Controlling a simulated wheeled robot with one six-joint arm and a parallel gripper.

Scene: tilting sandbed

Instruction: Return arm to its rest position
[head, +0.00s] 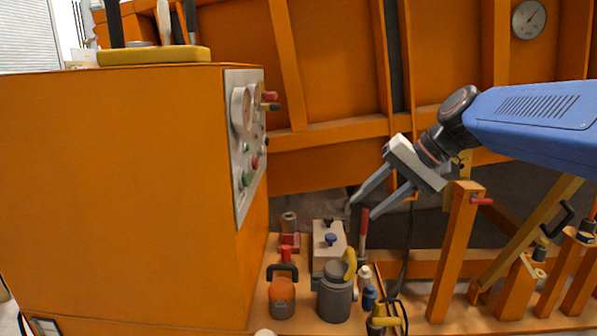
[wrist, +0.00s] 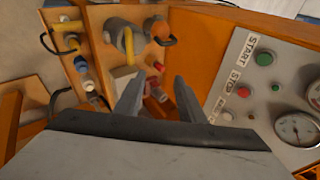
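My gripper (head: 361,209) is at the end of my blue arm, right of the control cabinet, pointing down and left. In the wrist view, my gripper (wrist: 159,78) has two grey fingers apart with a clear gap. Nothing is held between them. In the head view, a red-handled lever (head: 364,222) stands just below the fingertips; I cannot tell whether they touch. The control panel (head: 243,185) is left of the gripper. In the wrist view, the panel (wrist: 258,105) shows a green button (wrist: 264,59) by START and a red button (wrist: 243,91) by STOP.
The orange cabinet (head: 120,190) fills the left side. Valves and fittings, including a grey cylinder (head: 335,298) and an orange-bodied valve (head: 282,297), crowd the ledge below my gripper. An orange post (head: 455,250) stands to the right. The ribbed orange wall (head: 345,70) is behind.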

